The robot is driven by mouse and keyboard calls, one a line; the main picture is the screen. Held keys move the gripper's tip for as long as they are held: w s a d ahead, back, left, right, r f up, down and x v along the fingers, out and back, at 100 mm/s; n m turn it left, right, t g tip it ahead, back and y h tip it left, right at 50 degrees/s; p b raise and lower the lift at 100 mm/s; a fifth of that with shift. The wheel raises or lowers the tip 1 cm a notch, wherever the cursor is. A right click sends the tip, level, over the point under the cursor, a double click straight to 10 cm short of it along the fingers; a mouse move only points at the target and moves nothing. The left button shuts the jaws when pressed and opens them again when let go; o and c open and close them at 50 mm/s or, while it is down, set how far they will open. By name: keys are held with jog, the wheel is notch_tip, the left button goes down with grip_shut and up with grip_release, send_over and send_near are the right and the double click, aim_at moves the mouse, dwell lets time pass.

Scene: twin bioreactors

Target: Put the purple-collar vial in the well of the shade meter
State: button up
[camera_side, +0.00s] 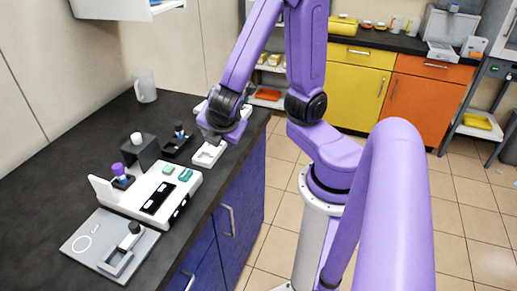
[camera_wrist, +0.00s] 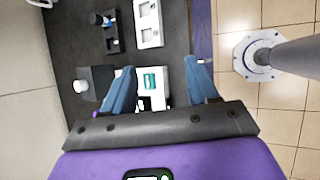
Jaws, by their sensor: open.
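The purple-collar vial (camera_side: 118,170) stands upright at the left end of a white instrument, seated in a small dark holder. In the wrist view only a sliver of purple (camera_wrist: 95,113) shows beside my left finger. The white instrument (camera_side: 150,192), with green buttons and a dark panel, appears to be the shade meter; I cannot tell which opening is its well. My gripper (camera_side: 213,138) is above the counter near a white tray, to the right of and apart from the vial. In the wrist view my gripper (camera_wrist: 162,68) is open with nothing between its fingers.
A black block with a white knob (camera_side: 137,141) stands behind the instrument. A grey plate (camera_side: 90,245) with a small fixture lies in front. A clear mug (camera_side: 146,86) stands farther back.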

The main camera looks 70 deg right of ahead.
jog(key=s+a+r+m+g+y, duration=0.1)
jog(key=s+a+m+g+y, duration=0.1)
jog(key=s, duration=0.4)
jog(key=s+a+r+m+g+y, duration=0.1)
jog(key=s+a+m+g+y, duration=0.1)
jog(key=s+m+y, duration=0.1)
jog(key=s+y, duration=0.1)
jog(key=s, duration=0.1)
jog(key=shift+s+a+r, duration=0.3)
jog(key=shift+s+a, duration=0.05)
jog(key=shift+a, duration=0.05)
dwell(0.4)
